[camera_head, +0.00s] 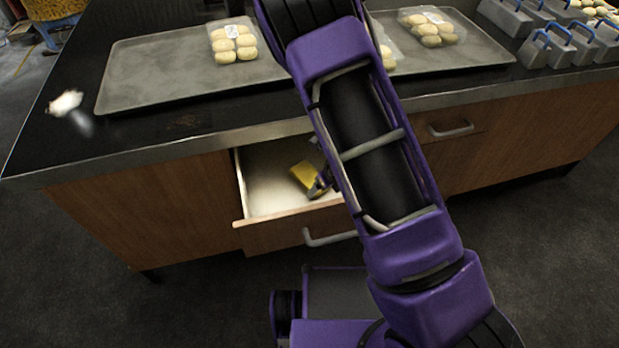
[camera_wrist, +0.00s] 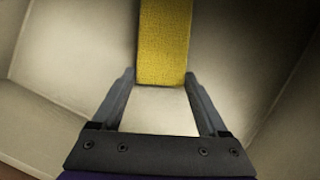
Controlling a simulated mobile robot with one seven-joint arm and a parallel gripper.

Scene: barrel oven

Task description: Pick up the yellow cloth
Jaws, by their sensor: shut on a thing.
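The yellow cloth (camera_head: 305,177) is in the open drawer (camera_head: 262,196) under the black counter. In the wrist view the cloth (camera_wrist: 163,45) is a flat yellow strip reaching from the top edge down between my fingertips. My gripper (camera_wrist: 159,78) is shut on its near end, one finger against each side. In the head view my gripper (camera_head: 322,184) shows only in part beside the cloth, at its lower right. My arm hides the right part of the drawer. I cannot tell whether the cloth touches the drawer floor.
The drawer walls surround my gripper, and the drawer handle (camera_head: 330,238) sticks out in front. On the black counter (camera_head: 60,135) are metal trays (camera_head: 150,75) with packs of buns (camera_head: 233,42). Grey blocks with blue handles (camera_head: 550,45) stand at the right. A white object (camera_head: 66,102) lies at the left.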

